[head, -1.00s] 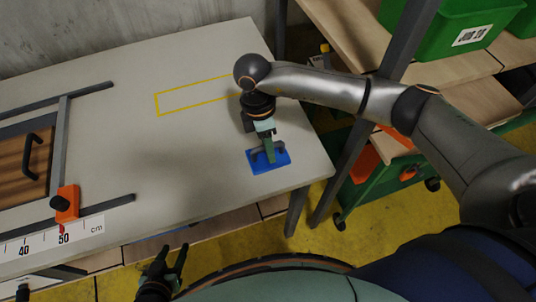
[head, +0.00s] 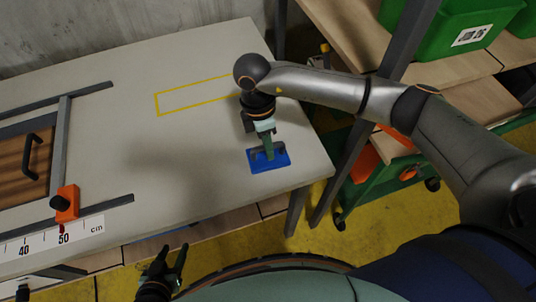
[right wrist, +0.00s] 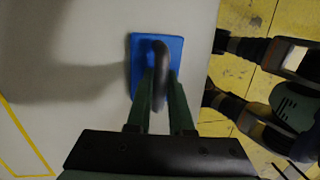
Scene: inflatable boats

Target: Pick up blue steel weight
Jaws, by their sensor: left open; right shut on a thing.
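The blue steel weight (head: 280,162) is a flat blue block with a dark arched handle, near the right front corner of the table (head: 205,165). In the right wrist view the blue weight (right wrist: 140,44) shows under its dark handle. My right gripper (head: 268,153) comes down from above and is shut on the handle; its fingers (right wrist: 161,95) sit on both sides of it. I cannot tell whether the weight rests on the table or is just clear of it. My left gripper (head: 173,262) is open and empty, in front of the table's front edge.
A yellow outlined rectangle (head: 158,105) is marked on the table behind the weight. At left are a wooden panel with a handle (head: 31,157), metal rails, an orange clamp (head: 66,204) and a ruler (head: 52,237). A green bin (head: 440,30) stands on shelving at right.

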